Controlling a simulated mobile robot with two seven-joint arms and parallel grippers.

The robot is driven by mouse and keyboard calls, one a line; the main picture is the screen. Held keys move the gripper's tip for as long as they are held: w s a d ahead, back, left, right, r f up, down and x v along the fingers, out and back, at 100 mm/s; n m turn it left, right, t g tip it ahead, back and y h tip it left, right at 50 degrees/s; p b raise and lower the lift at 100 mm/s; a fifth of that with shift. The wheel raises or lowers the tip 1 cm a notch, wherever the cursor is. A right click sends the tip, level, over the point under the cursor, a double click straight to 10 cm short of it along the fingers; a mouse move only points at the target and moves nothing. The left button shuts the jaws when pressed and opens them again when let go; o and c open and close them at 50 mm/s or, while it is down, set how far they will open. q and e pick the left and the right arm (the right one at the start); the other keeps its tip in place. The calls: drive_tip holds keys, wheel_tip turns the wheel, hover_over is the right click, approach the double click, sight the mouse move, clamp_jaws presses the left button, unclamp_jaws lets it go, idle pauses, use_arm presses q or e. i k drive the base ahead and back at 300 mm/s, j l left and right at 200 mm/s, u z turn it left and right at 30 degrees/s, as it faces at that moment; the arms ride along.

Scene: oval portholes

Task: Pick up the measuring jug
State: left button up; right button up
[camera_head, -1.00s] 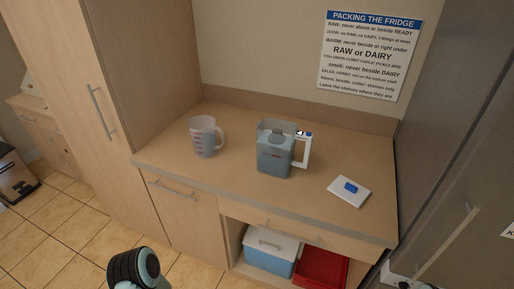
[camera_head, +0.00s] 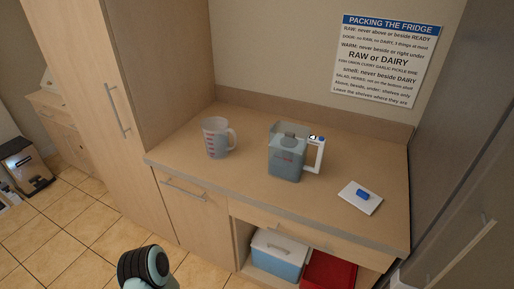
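The measuring jug (camera_head: 215,139) is translucent with red markings and a handle on its right side. It stands upright on the left part of the wooden counter (camera_head: 235,184). Nothing touches it. A rounded black and pale part of my own arm shows at the bottom edge of the head view, well below and in front of the counter. Neither gripper's fingers are in view.
A blue-grey pitcher (camera_head: 285,163) with a white handle stands right of the jug. A white pad with a blue object (camera_head: 362,194) lies further right. Below are a blue cooler box (camera_head: 277,258) and a red bin (camera_head: 328,272). A tall cabinet (camera_head: 95,95) borders the counter's left.

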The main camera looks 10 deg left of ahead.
sight(219, 140)
drive_tip(key=j+z, duration=0.2)
drive_tip(key=z, duration=0.5)
drive_tip(key=j+z, duration=0.2)
drive_tip(key=j, duration=0.15)
drive_tip(key=k+j+z, duration=0.25)
drive_tip(key=j+z, duration=0.2)
drive_tip(key=j, duration=0.25)
